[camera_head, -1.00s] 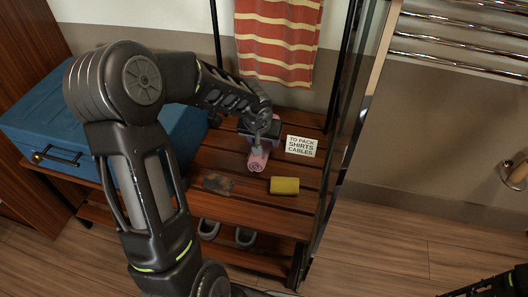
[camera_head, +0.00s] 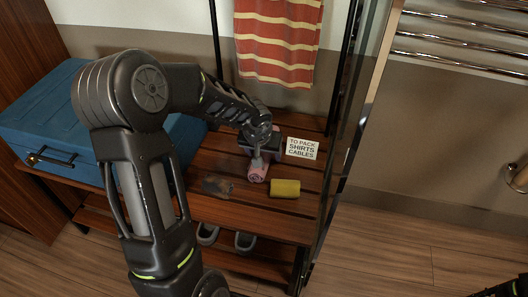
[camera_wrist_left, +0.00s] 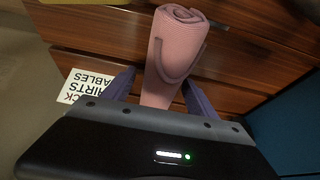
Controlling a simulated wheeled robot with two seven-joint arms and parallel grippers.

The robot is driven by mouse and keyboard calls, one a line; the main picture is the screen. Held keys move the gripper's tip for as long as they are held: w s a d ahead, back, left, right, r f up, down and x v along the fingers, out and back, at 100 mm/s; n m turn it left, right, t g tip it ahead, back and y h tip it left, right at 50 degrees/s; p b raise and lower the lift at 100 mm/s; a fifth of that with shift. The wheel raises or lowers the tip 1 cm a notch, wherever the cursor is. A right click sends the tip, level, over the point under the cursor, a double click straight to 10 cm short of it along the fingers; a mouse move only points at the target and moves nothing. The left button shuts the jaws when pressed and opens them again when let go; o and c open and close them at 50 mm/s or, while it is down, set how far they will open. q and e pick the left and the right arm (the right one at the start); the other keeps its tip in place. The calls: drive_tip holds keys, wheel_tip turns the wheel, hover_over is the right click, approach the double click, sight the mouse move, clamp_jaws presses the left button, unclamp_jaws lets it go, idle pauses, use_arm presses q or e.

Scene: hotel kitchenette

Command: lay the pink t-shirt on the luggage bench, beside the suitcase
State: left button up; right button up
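The pink t-shirt (camera_head: 257,174) is rolled up, at the slatted wooden luggage bench (camera_head: 225,212), to the right of the blue suitcase (camera_head: 45,115). In the left wrist view the pink roll (camera_wrist_left: 178,50) lies between the two fingers, its spiral end facing away from my gripper. My left gripper (camera_head: 258,161) is over the roll's rear part and hides it in the head view. In the wrist view the fingers of my left gripper (camera_wrist_left: 160,82) stand apart, with a narrow gap at the left side of the roll.
A yellow roll (camera_head: 285,188) lies just right of the pink one. A white sign (camera_head: 302,148) stands behind it, and a dark flat item (camera_head: 217,186) lies to the left. Grey shoes (camera_head: 244,241) are on the lower shelf. A dark upright frame (camera_head: 335,150) bounds the right side.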

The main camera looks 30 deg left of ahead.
use_arm(q)
drive_tip(key=shift+o, duration=0.5)
drive_tip(key=p+v, duration=0.7)
drive_tip(key=v, duration=0.5)
drive_tip(key=shift+w+r+p, duration=0.1)
drive_tip(key=shift+r+p, duration=0.05)
drive_tip(key=shift+p, duration=0.15)
drive_tip(key=shift+r, duration=0.1)
